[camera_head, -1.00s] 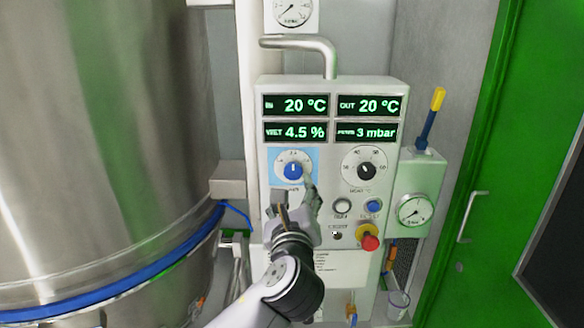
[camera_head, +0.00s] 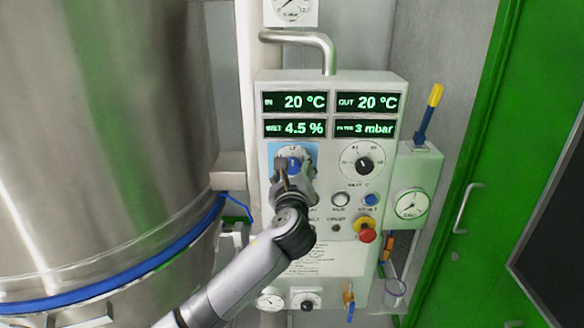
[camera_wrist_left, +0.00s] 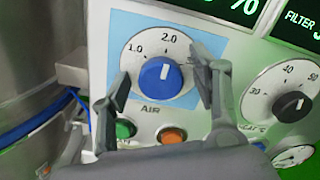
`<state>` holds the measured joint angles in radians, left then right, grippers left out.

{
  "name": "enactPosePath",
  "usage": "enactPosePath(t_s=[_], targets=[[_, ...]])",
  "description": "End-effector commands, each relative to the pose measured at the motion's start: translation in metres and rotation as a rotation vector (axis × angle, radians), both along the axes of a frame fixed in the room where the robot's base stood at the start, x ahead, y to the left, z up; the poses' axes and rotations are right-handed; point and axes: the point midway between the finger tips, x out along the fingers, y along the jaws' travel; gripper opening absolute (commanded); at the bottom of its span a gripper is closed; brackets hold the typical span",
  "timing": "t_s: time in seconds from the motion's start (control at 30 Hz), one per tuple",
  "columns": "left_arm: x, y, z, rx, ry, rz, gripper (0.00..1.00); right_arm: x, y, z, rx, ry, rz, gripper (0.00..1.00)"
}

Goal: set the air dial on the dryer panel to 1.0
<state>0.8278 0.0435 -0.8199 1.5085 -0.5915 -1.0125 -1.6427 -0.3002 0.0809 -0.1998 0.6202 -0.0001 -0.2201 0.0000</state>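The air dial (camera_head: 294,165) is a blue knob on a white scale with a light-blue backing, at the left of the dryer panel (camera_head: 330,257). In the left wrist view the dial (camera_wrist_left: 158,84) has a white pointer line facing up, close to the 2.0 mark; the 1.0 mark lies up and left of it. My left gripper (camera_head: 295,172) is in front of the dial. In the left wrist view my left gripper (camera_wrist_left: 160,79) is open, one finger on each side of the knob with gaps. My right gripper is out of view.
A black-knobbed dial (camera_head: 363,162) is to the right. Below are a green button (camera_wrist_left: 125,128), an orange button (camera_wrist_left: 171,135) and a red emergency stop (camera_head: 367,236). A large steel vessel (camera_head: 100,130) stands left, a green door (camera_head: 480,170) right.

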Motion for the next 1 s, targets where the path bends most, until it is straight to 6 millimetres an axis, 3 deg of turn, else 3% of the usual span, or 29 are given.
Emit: enactPosePath(t_s=[0.7, 1.0], targets=[[-0.0003, 0.0000, -0.0004, 0.000, 0.001, 0.000, 0.09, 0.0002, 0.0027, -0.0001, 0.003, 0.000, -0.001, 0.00], [-0.0004, 0.0000, -0.0013, -0.033, 0.001, 0.000, 0.08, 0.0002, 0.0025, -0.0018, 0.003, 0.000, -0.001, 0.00]])
